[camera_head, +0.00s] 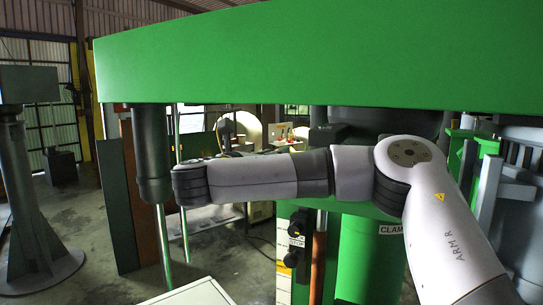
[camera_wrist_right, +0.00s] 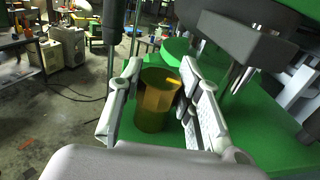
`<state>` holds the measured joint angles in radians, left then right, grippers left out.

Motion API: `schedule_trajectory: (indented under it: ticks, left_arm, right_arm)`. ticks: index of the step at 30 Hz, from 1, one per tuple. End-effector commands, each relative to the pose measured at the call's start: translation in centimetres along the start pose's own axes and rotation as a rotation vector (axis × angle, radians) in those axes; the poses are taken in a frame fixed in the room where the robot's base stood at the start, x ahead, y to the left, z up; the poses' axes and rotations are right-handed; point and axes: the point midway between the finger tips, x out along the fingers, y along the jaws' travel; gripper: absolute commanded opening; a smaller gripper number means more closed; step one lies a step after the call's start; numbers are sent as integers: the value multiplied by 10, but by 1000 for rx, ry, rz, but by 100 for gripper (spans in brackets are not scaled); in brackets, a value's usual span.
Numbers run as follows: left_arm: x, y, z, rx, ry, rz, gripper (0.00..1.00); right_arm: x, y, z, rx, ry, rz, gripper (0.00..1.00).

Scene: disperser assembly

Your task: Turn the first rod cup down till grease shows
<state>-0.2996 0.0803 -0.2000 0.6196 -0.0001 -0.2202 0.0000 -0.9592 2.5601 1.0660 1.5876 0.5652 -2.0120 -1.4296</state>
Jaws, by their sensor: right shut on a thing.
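In the right wrist view a brass-yellow cup (camera_wrist_right: 154,108) with a faceted upper part stands between the two pale fingers of my right gripper (camera_wrist_right: 158,84). The fingers are shut on its sides. A small brighter orange-yellow mark shows at its top edge; I cannot tell whether it is grease. In the head view my right arm reaches left to a dark sleeve (camera_head: 150,155) under the green beam, with a shiny rod (camera_head: 163,245) below it. The cup and the right fingers are hidden there. My left gripper is in neither view.
The large green beam (camera_head: 320,55) hangs across the head view just above my arm. A second thin rod (camera_head: 184,235) stands close by. A green machine column labelled CLAMP (camera_head: 372,262) is to the right. A grey pedestal (camera_head: 25,215) stands far left, with open floor between.

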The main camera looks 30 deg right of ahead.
Motion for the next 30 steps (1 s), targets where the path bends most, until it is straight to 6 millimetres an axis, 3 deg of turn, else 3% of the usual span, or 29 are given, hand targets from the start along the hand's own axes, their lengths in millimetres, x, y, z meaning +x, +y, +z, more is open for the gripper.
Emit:
schedule_trajectory:
  ticks: [5, 6, 15, 30]
  left_arm:
    - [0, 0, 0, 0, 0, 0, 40]
    - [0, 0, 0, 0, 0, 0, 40]
    - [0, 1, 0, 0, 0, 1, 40]
    - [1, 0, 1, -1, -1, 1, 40]
  right_arm:
    - [0, 0, 1, 2, -3, 1, 4]
    - [0, 0, 1, 2, -3, 1, 34]
    - [0, 0, 1, 2, -2, 1, 53]
    - [0, 0, 0, 2, -2, 4, 53]
